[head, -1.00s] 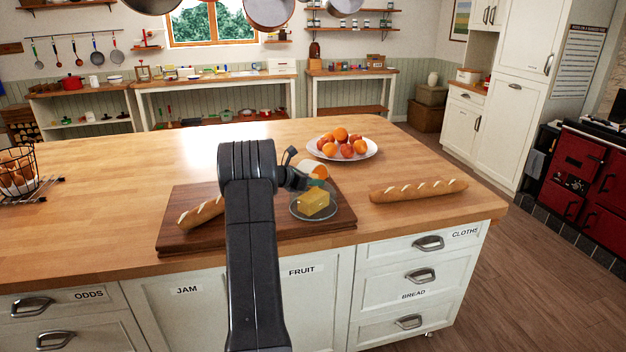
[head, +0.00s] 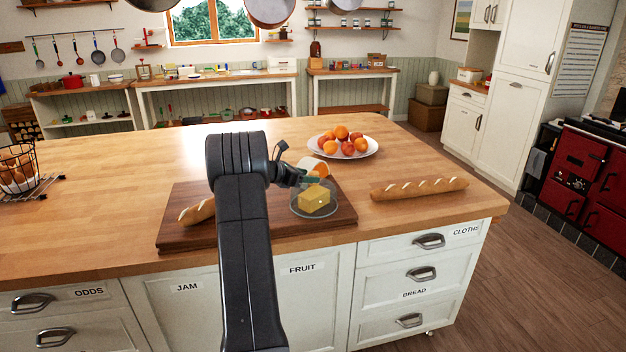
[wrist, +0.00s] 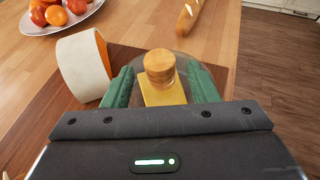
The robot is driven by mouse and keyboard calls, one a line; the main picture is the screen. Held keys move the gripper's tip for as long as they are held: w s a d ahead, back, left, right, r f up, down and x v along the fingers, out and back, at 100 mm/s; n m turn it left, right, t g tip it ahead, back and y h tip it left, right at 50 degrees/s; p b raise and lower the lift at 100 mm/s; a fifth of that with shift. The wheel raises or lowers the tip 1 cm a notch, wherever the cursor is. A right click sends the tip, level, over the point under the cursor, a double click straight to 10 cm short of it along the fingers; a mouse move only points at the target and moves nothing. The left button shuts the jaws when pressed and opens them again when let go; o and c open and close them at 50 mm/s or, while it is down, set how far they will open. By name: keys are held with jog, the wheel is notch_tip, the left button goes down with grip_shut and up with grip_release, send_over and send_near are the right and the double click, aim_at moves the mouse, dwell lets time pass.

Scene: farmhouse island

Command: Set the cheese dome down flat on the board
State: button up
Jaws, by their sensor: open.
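The clear glass cheese dome (head: 300,207) stands on the dark wooden board (head: 340,223) around a yellow block of cheese (head: 315,203). Its rim looks level in the head view, though the clear glass makes full contact hard to confirm. In the wrist view the dome's round wooden knob (wrist: 159,66) stands above the cheese (wrist: 163,95). My gripper (head: 314,181) is over the dome. Its green fingers are open, one on each side of the knob, with visible gaps. The dome's near side is hidden by my gripper in the wrist view.
A white round with an orange edge (wrist: 82,68) stands on its side close left of my gripper. One bread loaf (head: 196,211) lies on the board's left, another (head: 420,188) on the counter to the right. A fruit plate (head: 371,150) stands behind.

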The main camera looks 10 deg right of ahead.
aim_at(314, 173)
jog(key=b+v, duration=0.1)
jog(key=v, duration=0.7)
jog(key=shift+s+a, duration=0.2)
jog(key=shift+r, duration=0.15)
jog(key=p+x, duration=0.2)
jog(key=x, duration=1)
jog(key=shift+w+f, duration=0.15)
jog(key=shift+f, duration=0.1)
notch_tip(314, 173, up, 3)
jog(key=shift+f, duration=0.2)
jog(key=shift+r, duration=0.55)
jog(key=shift+f, duration=0.1)
